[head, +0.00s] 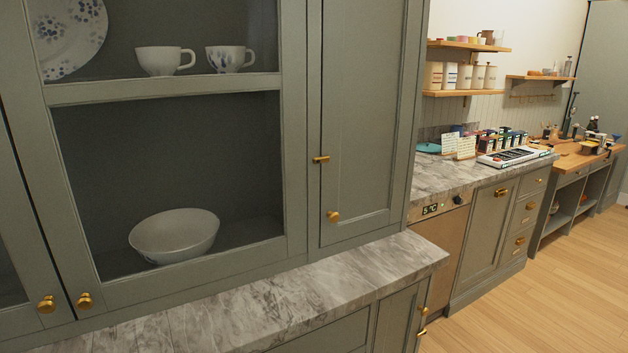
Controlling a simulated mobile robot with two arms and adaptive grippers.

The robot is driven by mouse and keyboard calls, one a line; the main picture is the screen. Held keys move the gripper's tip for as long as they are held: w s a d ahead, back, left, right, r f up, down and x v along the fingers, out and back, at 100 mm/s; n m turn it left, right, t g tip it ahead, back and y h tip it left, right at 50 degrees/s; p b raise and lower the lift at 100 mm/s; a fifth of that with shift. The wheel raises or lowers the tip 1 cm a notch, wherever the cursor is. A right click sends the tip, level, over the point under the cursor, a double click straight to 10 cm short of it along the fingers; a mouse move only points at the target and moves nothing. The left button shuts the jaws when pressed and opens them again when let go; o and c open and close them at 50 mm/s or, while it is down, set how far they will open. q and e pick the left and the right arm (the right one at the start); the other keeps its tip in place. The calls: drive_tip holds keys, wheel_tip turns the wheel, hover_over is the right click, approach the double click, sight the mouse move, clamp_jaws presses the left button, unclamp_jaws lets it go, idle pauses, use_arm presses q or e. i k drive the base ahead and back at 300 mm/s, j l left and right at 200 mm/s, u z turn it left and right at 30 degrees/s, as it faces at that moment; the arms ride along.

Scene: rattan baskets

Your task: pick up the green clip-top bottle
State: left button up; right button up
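I cannot make out a green clip-top bottle in the head view. Some small bottle-like items (592,126) stand on the far wooden counter at the right, too small and distant to identify. Neither of my grippers shows in this view.
A grey-green cabinet (362,120) fills the left, with a white bowl (175,235) and cups behind its front. A marble ledge (300,300) juts out below it. Beyond are a marble counter (440,178) with boxes and a wooden counter (572,160). The wooden floor (545,300) at right is clear.

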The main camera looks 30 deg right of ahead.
sight(590, 128)
drive_tip(key=i+l+z, duration=0.1)
drive_tip(key=l+z, duration=0.3)
drive_tip(key=i+l+z, duration=0.2)
drive_tip(key=l+z, duration=0.15)
drive_tip(key=l, duration=0.15)
drive_tip(key=i+l+z, duration=0.2)
drive_tip(key=l+z, duration=0.2)
drive_tip(key=i+l+z, duration=0.25)
drive_tip(key=z, duration=0.15)
drive_tip(key=i+l+z, duration=0.7)
drive_tip(key=i, duration=0.55)
drive_tip(key=i+z, duration=0.35)
drive_tip(key=i, duration=1.7)
drive_tip(key=i+l, duration=0.1)
drive_tip(key=i, duration=1.05)
drive_tip(key=i+u, duration=0.1)
drive_tip(key=i, duration=1.1)
drive_tip(key=i+l, duration=0.15)
drive_tip(key=i, duration=1.05)
drive_tip(key=i+l+u, duration=0.1)
drive_tip(key=i+u, duration=0.15)
drive_tip(key=i, duration=0.2)
drive_tip(key=i+l+u, duration=0.3)
drive_tip(key=i, duration=0.15)
drive_tip(key=i+l+u, duration=0.1)
drive_tip(key=u, duration=0.25)
drive_tip(key=l+u, duration=0.45)
drive_tip(key=u, duration=0.2)
drive_tip(key=i, duration=0.05)
